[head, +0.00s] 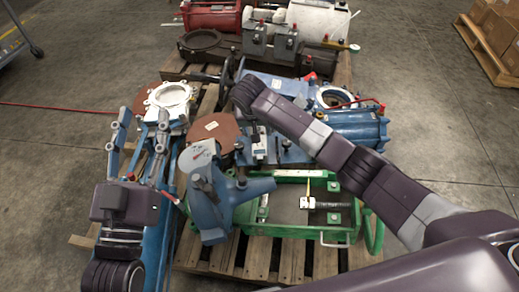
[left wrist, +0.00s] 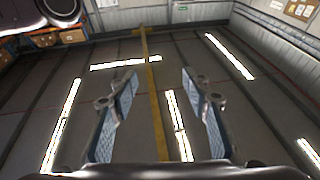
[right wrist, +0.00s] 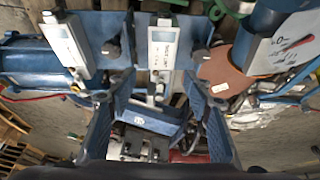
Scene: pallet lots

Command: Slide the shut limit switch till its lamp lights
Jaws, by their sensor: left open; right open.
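In the right wrist view two limit switches with pale labelled faces sit side by side on a blue bracket (right wrist: 110,22): a left switch (right wrist: 66,42) and a right switch (right wrist: 163,48). I cannot tell which is the shut one, and no lit lamp is clear. One pale switch (head: 259,146) shows small in the head view. My right gripper (right wrist: 155,112) is open and empty, its fingers either side of the lower end of the right switch; contact is not visible.
A blue gauge housing (head: 198,157) stands in front of the bracket, with a green frame (head: 290,232) on the near pallet (head: 240,262). A blue cylinder (head: 350,130) lies right. Another pallet behind carries a red cylinder (head: 212,18).

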